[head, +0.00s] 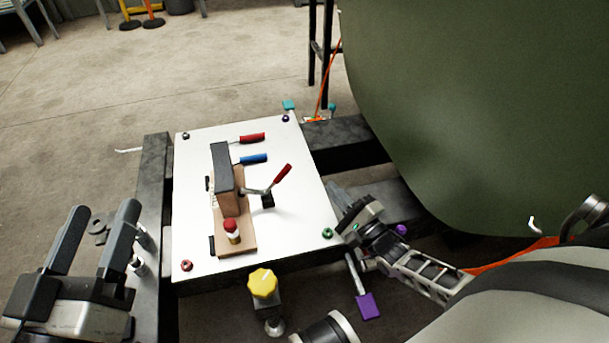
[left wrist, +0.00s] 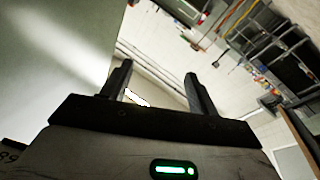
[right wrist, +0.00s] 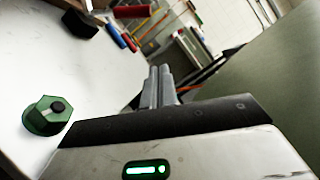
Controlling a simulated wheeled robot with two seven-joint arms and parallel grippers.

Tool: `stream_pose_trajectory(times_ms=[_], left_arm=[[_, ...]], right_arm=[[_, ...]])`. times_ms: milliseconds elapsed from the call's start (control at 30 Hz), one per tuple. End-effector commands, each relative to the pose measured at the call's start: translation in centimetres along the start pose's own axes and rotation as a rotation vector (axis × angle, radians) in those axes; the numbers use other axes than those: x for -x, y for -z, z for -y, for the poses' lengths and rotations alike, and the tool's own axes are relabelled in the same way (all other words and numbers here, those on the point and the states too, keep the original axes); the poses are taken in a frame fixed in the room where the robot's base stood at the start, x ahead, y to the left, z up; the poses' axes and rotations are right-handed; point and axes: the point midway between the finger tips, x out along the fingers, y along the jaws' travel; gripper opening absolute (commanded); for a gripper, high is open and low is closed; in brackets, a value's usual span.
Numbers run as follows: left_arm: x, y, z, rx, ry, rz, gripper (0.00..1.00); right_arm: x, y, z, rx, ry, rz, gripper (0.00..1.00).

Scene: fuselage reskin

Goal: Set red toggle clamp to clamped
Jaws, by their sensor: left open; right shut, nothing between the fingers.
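On a white board (head: 290,230), a toggle clamp with a red handle (head: 283,174) stands at the right side of a wooden block; its handle tilts up and to the right. A second red handle (head: 252,138) lies low behind it, beyond a blue handle (head: 254,158). I cannot tell which red one the task means. My right gripper (head: 338,192) is shut and empty at the board's right edge, apart from the handles; its fingers (right wrist: 160,72) also show in the right wrist view, with a red handle (right wrist: 131,11) beyond. My left gripper (head: 104,208) is open and empty, left of the board.
A wooden block with a dark plate (head: 222,165) and a red-capped cylinder (head: 232,230) stand on the board. A green hex nut (right wrist: 46,115) sits near my right gripper. A yellow knob (head: 263,283) stands in front. The green fuselage (head: 480,100) fills the right side.

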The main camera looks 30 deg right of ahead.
Motion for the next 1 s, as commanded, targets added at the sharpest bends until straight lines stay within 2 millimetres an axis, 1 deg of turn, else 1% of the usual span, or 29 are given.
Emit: stream_pose_trajectory(times_ms=[33, 100, 300, 400, 500, 600, 1000], left_arm=[[-0.1, 0.2, 0.1, -0.028, -0.009, -0.027, 0.60], [-0.3, 0.9, 0.0, -0.074, -0.020, -0.069, 0.60], [-0.7, 2.8, -0.4, -0.203, -0.058, -0.194, 0.60], [-0.6, 2.9, -0.4, -0.183, -0.050, -0.176, 0.60], [-0.6, 2.8, -0.4, -0.179, -0.049, -0.172, 0.60], [-0.6, 2.7, -0.4, -0.178, -0.049, -0.170, 0.60], [-0.7, 2.8, -0.4, -0.177, -0.049, -0.169, 0.60]], right_arm=[[-1.3, 0.1, -0.1, -0.001, 0.005, 0.001, 0.00], [-2.8, 0.1, -0.2, -0.001, 0.005, 0.001, 0.00], [-6.9, 0.1, -0.2, -0.001, 0.003, 0.000, 0.00], [-7.0, -1.9, 0.0, -0.005, 0.000, 0.000, 0.00], [-7.3, -2.9, 0.0, -0.004, 0.000, 0.000, 0.00], [-7.5, -3.6, 0.0, -0.002, 0.000, -0.001, 0.00], [-7.5, -3.9, 0.0, 0.001, -0.001, -0.001, 0.00]])
